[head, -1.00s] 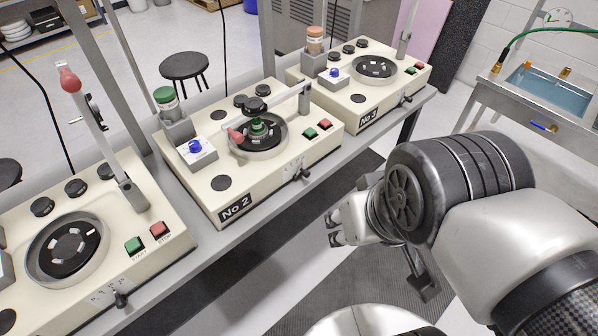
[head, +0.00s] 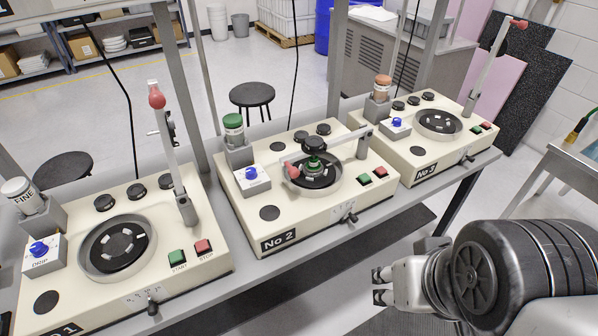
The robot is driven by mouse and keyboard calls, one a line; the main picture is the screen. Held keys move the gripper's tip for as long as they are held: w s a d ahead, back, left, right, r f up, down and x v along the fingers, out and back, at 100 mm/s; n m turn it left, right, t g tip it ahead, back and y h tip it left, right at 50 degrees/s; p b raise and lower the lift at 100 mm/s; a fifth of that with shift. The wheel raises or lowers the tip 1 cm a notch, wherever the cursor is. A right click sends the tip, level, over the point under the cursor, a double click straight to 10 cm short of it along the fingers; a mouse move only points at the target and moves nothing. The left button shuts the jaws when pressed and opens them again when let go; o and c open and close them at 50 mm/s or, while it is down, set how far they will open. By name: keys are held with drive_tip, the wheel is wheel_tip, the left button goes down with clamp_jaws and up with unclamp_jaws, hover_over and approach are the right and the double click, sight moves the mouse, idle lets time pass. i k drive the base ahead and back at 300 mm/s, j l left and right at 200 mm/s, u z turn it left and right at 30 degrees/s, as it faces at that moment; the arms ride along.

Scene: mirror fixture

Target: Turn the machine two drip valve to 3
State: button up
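Machine two (head: 330,212) is the cream unit labelled No 2, in the middle of the bench in the head view. Its drip valve, a blue knob (head: 252,173) on a small white block (head: 250,187), sits at the machine's left, below a green-capped bottle (head: 233,127). The dial marks around the knob are too small to read. My gripper (head: 379,286) is at the lower right, in front of the bench and well away from the knob, pointing left. Its two fingertips are apart with nothing between them.
Machine one (head: 62,312) stands at left and machine three (head: 420,165) at right, each with its own blue knob. Machine two's lever arm (head: 340,150) lies over its bowl; machine one's lever (head: 170,150) stands up. A metal sink table (head: 570,180) is at right.

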sight(252, 174)
drive_tip(key=i+j, duration=0.25)
drive_tip(key=i+j+z, duration=0.1)
drive_tip(key=i+j, duration=0.2)
drive_tip(key=j, duration=0.15)
drive_tip(key=i+j, duration=0.25)
drive_tip(key=j, duration=0.15)
